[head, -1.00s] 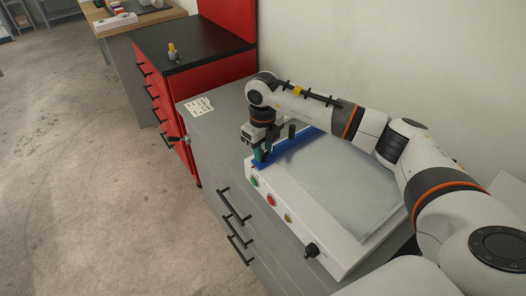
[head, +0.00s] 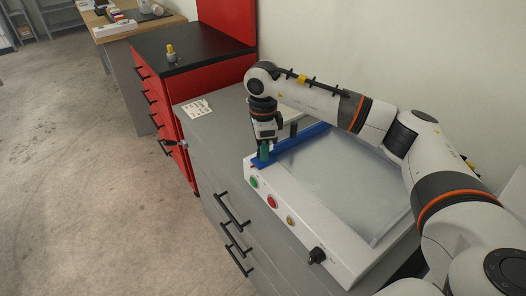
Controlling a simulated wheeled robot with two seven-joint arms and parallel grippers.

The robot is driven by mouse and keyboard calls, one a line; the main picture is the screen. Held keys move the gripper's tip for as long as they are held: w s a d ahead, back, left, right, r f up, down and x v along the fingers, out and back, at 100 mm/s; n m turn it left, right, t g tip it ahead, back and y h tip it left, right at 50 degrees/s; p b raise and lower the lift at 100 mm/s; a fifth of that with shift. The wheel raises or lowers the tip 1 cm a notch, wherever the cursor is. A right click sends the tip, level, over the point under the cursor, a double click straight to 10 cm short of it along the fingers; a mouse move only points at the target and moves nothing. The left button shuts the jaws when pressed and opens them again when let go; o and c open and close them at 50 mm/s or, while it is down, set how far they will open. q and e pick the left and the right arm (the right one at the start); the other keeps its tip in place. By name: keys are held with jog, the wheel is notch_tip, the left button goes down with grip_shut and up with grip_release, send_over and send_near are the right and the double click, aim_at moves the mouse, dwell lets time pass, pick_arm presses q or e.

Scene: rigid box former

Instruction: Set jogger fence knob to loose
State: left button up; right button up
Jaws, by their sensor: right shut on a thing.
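The white box former (head: 285,213) sits on the grey cabinet top, with a blue jogger fence (head: 309,134) along its far left side. My right gripper (head: 264,155) points down at the fence's near end and is shut on the jogger fence knob there. Teal shows between the gripper body and the blue fence. The fingers hide most of the knob, so I cannot read its setting. My left gripper is not in view.
A white card (head: 197,108) lies left; a red drawer cabinet (head: 170,110) stands beyond.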

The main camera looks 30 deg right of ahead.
jog(key=n+b, duration=0.2)
jog(key=n, duration=0.3)
jog(key=shift+r+n, duration=0.1)
jog(key=shift+n, duration=0.2)
dwell(0.4)
jog(key=o, duration=0.7)
notch_tip(320, 180, up, 12)
jog(key=b, duration=0.1)
dwell(0.5)
